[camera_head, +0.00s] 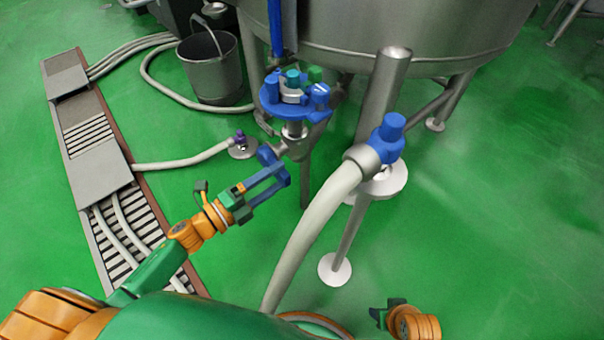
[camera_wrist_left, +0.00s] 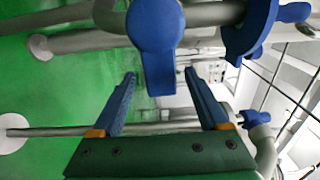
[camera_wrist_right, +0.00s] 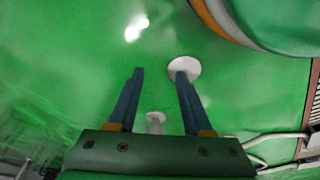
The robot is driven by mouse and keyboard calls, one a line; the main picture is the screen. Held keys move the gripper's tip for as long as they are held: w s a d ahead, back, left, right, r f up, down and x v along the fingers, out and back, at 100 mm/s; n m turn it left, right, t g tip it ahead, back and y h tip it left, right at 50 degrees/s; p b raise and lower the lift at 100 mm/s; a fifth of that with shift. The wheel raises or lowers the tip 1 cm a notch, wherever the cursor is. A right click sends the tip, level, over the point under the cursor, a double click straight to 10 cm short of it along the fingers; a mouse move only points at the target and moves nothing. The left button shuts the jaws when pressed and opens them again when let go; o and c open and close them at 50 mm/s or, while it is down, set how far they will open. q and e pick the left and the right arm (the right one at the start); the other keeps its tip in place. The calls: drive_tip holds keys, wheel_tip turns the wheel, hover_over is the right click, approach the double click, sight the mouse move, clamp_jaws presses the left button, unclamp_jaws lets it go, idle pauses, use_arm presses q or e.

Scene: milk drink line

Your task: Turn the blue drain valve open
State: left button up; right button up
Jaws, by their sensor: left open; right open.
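The blue drain valve handle (camera_head: 267,154) sits on the steel outlet pipe under the tank. In the left wrist view the blue handle (camera_wrist_left: 153,30) has a round hub and a flat lever pointing down between my fingers. My left gripper (camera_head: 283,174) is open just below and in front of the handle. In the left wrist view my left gripper (camera_wrist_left: 160,82) has one finger on each side of the lever, with gaps on both sides. My right gripper (camera_wrist_right: 160,76) is open and empty above the green floor, away from the valve.
A large steel tank (camera_head: 400,35) stands on legs above the valve. A blue flanged fitting (camera_head: 290,105) is just above it. Another blue valve (camera_head: 389,135) with a thick pale hose (camera_head: 315,220) is to the right. A bucket (camera_head: 212,70) and drain grate (camera_head: 100,165) are left.

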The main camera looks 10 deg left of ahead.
use_arm(q)
drive_tip(key=x, duration=0.5)
drive_tip(key=shift+b, duration=0.35)
clamp_jaws()
use_arm(e)
drive_tip(key=shift+w+r, duration=0.15)
drive_tip(key=shift+r, duration=0.4)
drive_tip(key=shift+w+r, duration=0.15)
drive_tip(key=shift+r, duration=0.35)
drive_tip(key=shift+a, duration=0.1)
